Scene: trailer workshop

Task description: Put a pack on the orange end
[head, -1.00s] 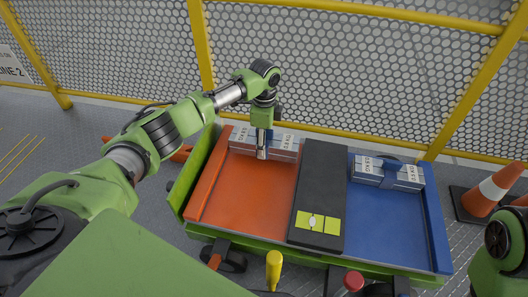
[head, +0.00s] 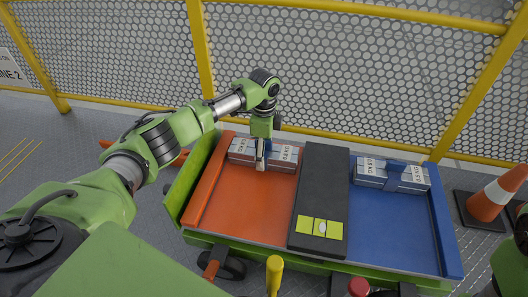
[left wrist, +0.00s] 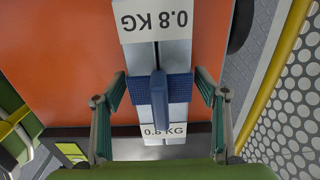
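A grey pack (head: 240,148) with a blue strap and handle lies at the far edge of the orange end (head: 240,200) of the cart. Its white labels read 0.8 KG in the left wrist view (left wrist: 155,17). My left gripper (head: 262,166) points down at the pack's middle. In the left wrist view its two fingers (left wrist: 160,97) are spread apart, one on each side of the blue handle, with gaps to it. A second grey pack (head: 370,172) with a blue strap lies at the far edge of the blue end (head: 385,235). My right gripper is out of view.
A yellow mesh fence (head: 330,70) stands behind the cart. A traffic cone (head: 488,203) stands at the right. The near part of both ends is clear.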

